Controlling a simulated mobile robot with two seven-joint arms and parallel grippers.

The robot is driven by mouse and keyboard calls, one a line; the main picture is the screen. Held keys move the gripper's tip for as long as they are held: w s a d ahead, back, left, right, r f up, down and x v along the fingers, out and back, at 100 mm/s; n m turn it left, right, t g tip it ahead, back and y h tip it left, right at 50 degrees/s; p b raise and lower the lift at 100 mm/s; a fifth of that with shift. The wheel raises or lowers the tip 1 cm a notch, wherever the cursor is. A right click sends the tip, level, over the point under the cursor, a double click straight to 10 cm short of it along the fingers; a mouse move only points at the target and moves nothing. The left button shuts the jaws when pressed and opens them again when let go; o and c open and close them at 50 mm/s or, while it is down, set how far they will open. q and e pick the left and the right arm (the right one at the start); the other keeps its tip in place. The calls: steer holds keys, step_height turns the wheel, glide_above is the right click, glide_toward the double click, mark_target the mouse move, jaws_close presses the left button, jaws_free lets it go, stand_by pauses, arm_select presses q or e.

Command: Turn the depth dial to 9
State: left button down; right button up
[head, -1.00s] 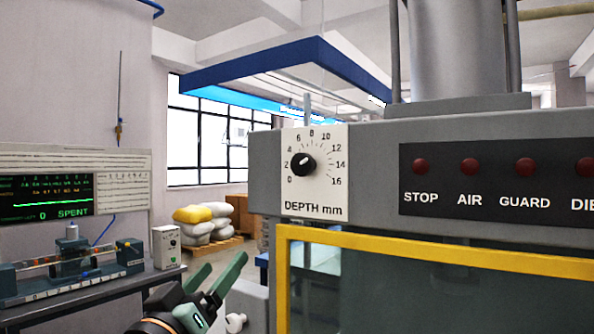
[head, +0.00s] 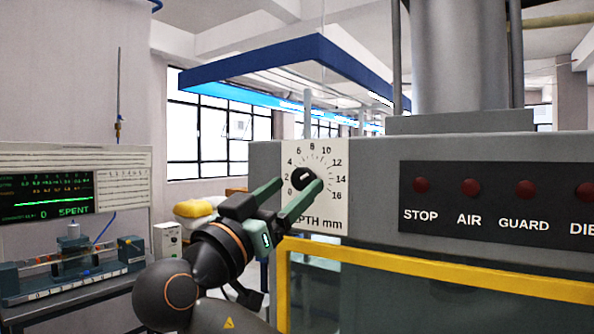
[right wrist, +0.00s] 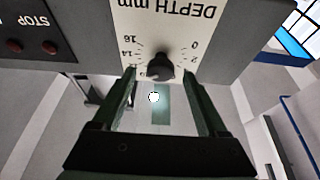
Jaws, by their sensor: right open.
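The depth dial's black knob (head: 303,177) sits on a white scale plate (head: 335,214) marked 0 to 16, on the grey machine front. My right gripper (head: 300,183) is open in front of the dial, its green fingers at either side of the knob. In the right wrist view the knob (right wrist: 160,66) shows upside down between the two fingertips (right wrist: 160,74), with a gap on each side. The fingers partly cover the plate and its lettering in the head view. I cannot clearly read where the knob points. My left gripper is not in view.
A dark panel (head: 500,217) with red STOP, AIR and GUARD lights is right of the dial. A yellow guard frame (head: 440,273) runs below it. A bench (head: 100,280) with a tube rig and a display (head: 46,195) reading SPENT stands at left.

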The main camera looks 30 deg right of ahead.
steer(key=shift+x, duration=1.15)
jaws_close()
